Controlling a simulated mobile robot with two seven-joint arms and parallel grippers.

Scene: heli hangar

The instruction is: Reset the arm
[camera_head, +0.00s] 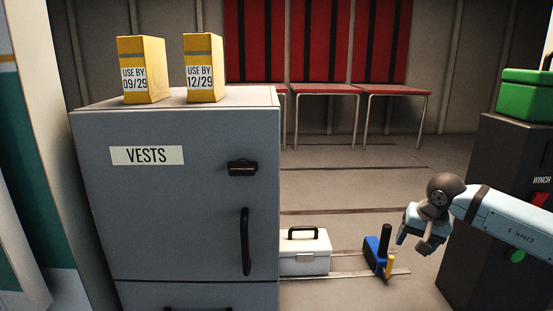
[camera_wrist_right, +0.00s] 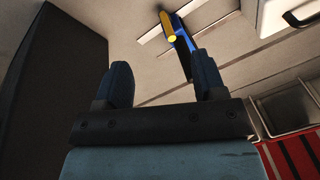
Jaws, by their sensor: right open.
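My right arm comes in from the right in the head view, and its gripper (camera_head: 424,238) hangs in the air over the floor, right of the blue tool. In the right wrist view the two dark fingers of the right gripper (camera_wrist_right: 165,82) stand well apart with nothing between them. The left gripper does not show in either view.
A grey VESTS cabinet (camera_head: 190,220) carries two yellow boxes (camera_head: 142,70) (camera_head: 204,68). A white case (camera_head: 305,254) and a blue tool (camera_head: 375,255) stand on the floor. A dark cabinet (camera_head: 480,200) at right holds a green case (camera_head: 525,97). Red chairs (camera_head: 325,88) line the back.

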